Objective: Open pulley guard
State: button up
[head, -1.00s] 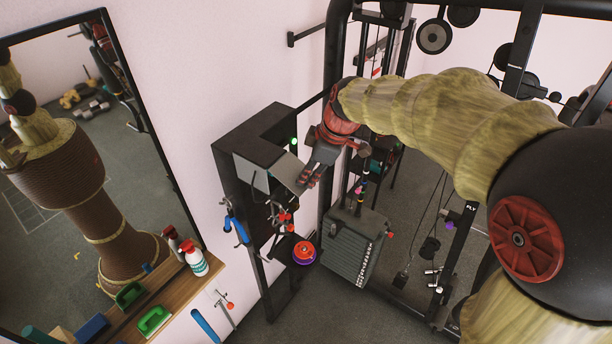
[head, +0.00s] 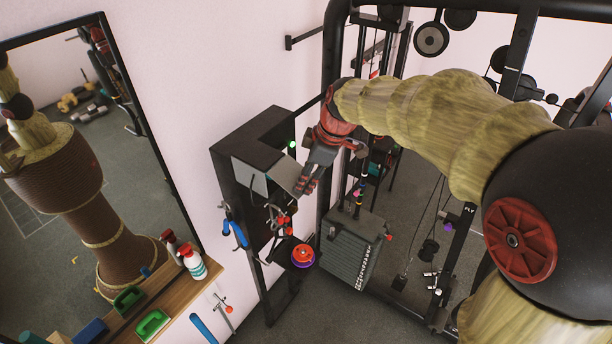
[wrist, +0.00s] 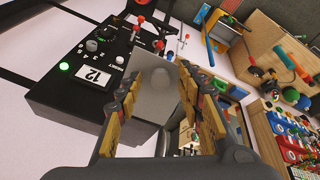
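A grey flat flap (head: 285,172), apparently the pulley guard, sticks out at a slant from the black cabinet (head: 252,135) on the wall. In the wrist view the grey flap (wrist: 158,92) fills the space between my fingers. My gripper (head: 307,186) is at the flap's right edge in the head view. In the wrist view my gripper (wrist: 157,88) has its two fingers apart, one on each side of the flap. I cannot tell whether they touch it. What lies behind the flap is hidden.
A panel with a green light (wrist: 64,67) and a "12" label (wrist: 94,78) is close by. Red-knobbed levers (wrist: 140,20) stick out beside it. A weight stack (head: 348,250) stands right of the cabinet. A shelf with bottles (head: 192,262) is at lower left.

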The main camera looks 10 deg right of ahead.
jog(key=v, duration=1.2)
jog(key=shift+w, duration=0.1)
jog(key=shift+c, duration=0.4)
